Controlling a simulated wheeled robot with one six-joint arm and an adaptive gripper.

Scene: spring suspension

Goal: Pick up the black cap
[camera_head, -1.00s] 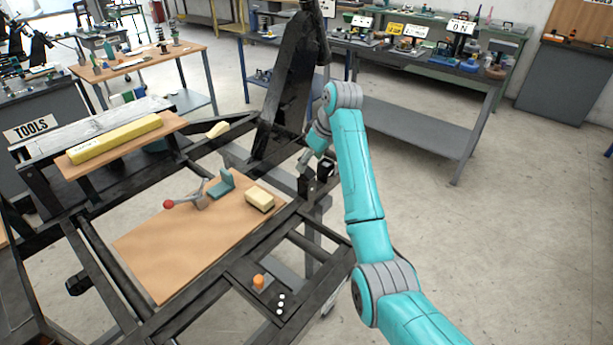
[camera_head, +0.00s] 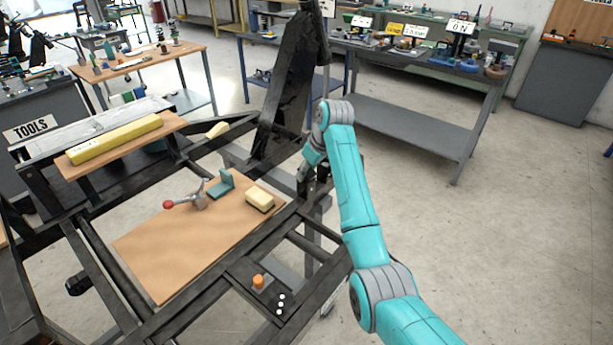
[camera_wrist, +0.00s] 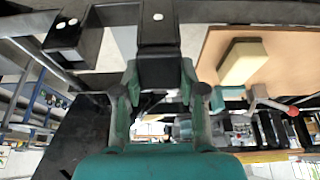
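In the wrist view a dark, block-like piece (camera_wrist: 160,70) lies between the fingertips of my gripper (camera_wrist: 160,82). It may be the black cap, but its outline merges with the black frame. The two teal fingers stand apart on either side of it. I cannot tell whether they touch it. In the head view my gripper (camera_head: 308,168) is low beside the black frame's right side, close to small black parts (camera_head: 322,184). The fingertips are largely hidden there.
A wooden board (camera_head: 190,250) on the frame carries a cream block (camera_head: 260,199) and a red-knobbed clamp (camera_head: 190,200). An orange button (camera_head: 259,281) sits on the front rail. The tall black upright (camera_head: 290,85) stands behind my gripper. Floor on the right is clear.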

